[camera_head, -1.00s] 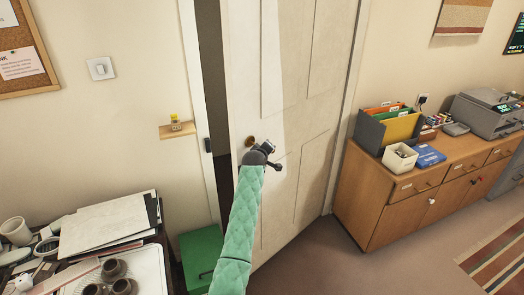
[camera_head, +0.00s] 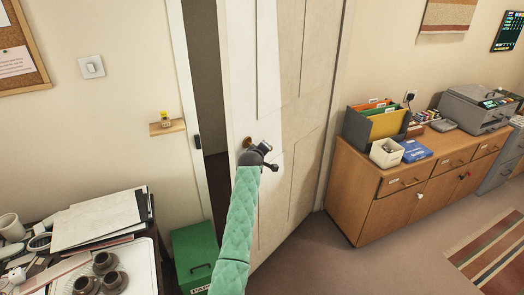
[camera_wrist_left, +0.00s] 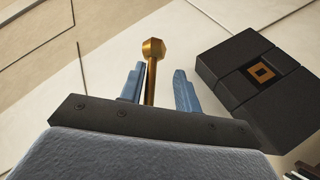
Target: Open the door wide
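The pale panelled door (camera_head: 300,90) stands ajar, its left edge apart from the white frame (camera_head: 180,110), with a dark gap (camera_head: 208,80) between them. A brass handle mount (camera_head: 247,142) shows on the door near that edge. My left gripper (camera_head: 272,160), on the green-sleeved arm, is at the handle. In the left wrist view, its two blue fingers (camera_wrist_left: 160,88) stand apart on either side of the brass handle (camera_wrist_left: 152,62), with clear space at the right finger. Contact at the left finger cannot be told. My right gripper is not in view.
A green paper box (camera_head: 194,255) stands on the floor left of the door. A desk with a tray (camera_head: 135,265) is at lower left. A wooden cabinet (camera_head: 385,215) stands right of the door. The carpet (camera_head: 370,265) between is clear.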

